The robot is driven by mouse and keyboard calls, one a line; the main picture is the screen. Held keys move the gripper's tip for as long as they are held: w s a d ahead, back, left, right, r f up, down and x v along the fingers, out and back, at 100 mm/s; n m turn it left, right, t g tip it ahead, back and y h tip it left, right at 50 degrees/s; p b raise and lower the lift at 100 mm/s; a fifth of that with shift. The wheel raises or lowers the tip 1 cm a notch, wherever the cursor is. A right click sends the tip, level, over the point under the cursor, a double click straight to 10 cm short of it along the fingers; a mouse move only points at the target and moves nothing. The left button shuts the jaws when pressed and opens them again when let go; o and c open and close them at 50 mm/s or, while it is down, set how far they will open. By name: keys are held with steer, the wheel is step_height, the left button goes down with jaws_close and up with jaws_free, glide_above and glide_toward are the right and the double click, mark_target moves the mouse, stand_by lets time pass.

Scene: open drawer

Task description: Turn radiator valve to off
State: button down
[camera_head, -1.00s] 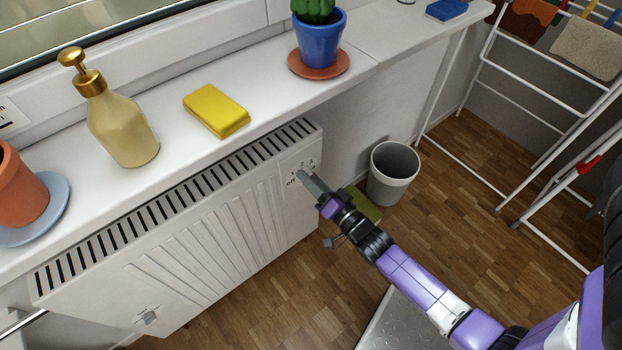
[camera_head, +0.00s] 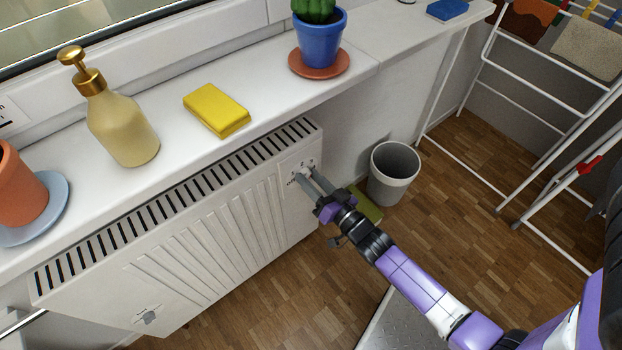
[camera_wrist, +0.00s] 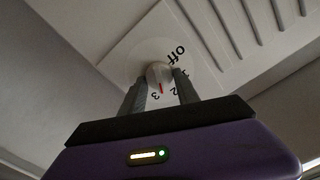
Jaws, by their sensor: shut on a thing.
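The radiator (camera_head: 190,235) is a white ribbed panel under the window sill. Its valve (camera_wrist: 159,73) is a small pale round knob with a red mark, on a white plate near the radiator's right end. The plate carries "off", 1, 2 and 3; in the wrist view the red mark points down, between 2 and 3. In the head view the knob (camera_head: 309,170) shows at my fingertips. My gripper (camera_head: 309,176) is shut on the knob, with one grey finger on each side of it, as the wrist view (camera_wrist: 159,86) also shows.
A soap bottle (camera_head: 122,125), yellow sponge (camera_head: 217,109), cactus in a blue pot (camera_head: 319,38) and terracotta pot (camera_head: 18,190) stand on the sill (camera_head: 165,85). A grey bin (camera_head: 394,173) stands right of the radiator. A drying rack (camera_head: 530,125) is farther right.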

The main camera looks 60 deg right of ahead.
steer(key=n+b, duration=0.2)
steer(key=n, duration=0.6)
steer(key=n+b, duration=0.2)
steer(key=n, duration=0.6)
steer(key=n+b, duration=0.3)
steer(key=n, duration=0.6)
steer(key=shift+a+f, duration=0.3)
steer(key=shift+f, duration=0.05)
steer(key=shift+n, duration=0.3)
steer(key=c, duration=0.9)
jaws_free()
steer(key=shift+r, duration=0.1)
steer(key=v, duration=0.7)
steer(key=shift+s+a, duration=0.15)
steer(key=shift+s, duration=0.2)
